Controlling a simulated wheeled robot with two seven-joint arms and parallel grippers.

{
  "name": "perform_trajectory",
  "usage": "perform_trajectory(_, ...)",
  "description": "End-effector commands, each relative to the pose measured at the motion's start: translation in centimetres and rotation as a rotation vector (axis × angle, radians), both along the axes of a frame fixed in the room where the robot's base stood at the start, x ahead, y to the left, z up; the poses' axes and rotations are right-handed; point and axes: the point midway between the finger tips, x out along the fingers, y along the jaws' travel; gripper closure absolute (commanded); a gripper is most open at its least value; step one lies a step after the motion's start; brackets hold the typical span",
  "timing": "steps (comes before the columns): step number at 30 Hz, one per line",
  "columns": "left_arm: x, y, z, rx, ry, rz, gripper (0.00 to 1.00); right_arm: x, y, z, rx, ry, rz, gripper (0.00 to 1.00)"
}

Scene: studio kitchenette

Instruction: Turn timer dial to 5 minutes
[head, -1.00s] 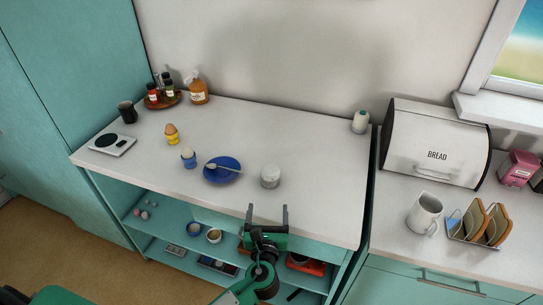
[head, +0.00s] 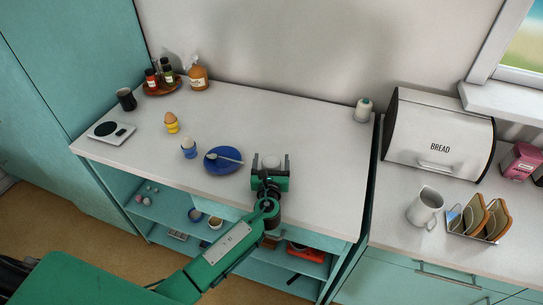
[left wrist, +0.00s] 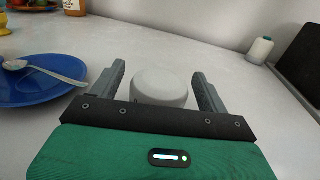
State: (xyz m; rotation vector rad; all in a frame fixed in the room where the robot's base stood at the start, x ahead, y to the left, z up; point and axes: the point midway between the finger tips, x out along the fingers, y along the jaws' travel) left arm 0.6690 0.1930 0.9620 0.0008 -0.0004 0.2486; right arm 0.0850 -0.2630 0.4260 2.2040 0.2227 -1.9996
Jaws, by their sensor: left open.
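The timer is a round, pale grey-white dial (left wrist: 160,86) on the white counter, seen between my fingers in the left wrist view. In the head view the timer (head: 271,161) shows just beyond my gripper, partly hidden by it. My left gripper (head: 270,163) is open, with one finger on each side of the timer; it also shows in the left wrist view (left wrist: 158,85). I cannot tell whether the fingers touch it. No dial markings can be read. My right gripper is not in view.
A blue plate (head: 223,160) with a spoon lies close left of the gripper. Egg cups (head: 172,123) stand farther left, with a kitchen scale (head: 111,132). A white-and-green bottle (head: 363,110) stands at the back right. The counter right of the timer is clear.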

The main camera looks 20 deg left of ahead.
Motion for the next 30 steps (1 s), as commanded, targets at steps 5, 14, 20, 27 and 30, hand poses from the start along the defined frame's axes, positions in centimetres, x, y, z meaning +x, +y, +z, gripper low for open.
perform_trajectory(5,1.22,0.33,0.02,0.000,0.000,0.001,0.23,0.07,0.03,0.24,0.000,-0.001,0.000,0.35)
perform_trajectory(14,1.38,0.36,-0.01,-0.001,0.000,0.001,0.23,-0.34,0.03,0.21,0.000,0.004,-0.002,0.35)
perform_trajectory(20,1.37,0.35,-0.01,-0.001,0.000,0.000,0.60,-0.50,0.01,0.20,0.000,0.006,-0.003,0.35)
perform_trajectory(27,1.38,0.35,0.05,0.001,-0.001,-0.029,0.67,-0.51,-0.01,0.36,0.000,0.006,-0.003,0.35)
perform_trajectory(30,1.38,0.29,0.05,0.002,0.000,-0.072,0.67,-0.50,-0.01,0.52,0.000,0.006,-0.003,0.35)
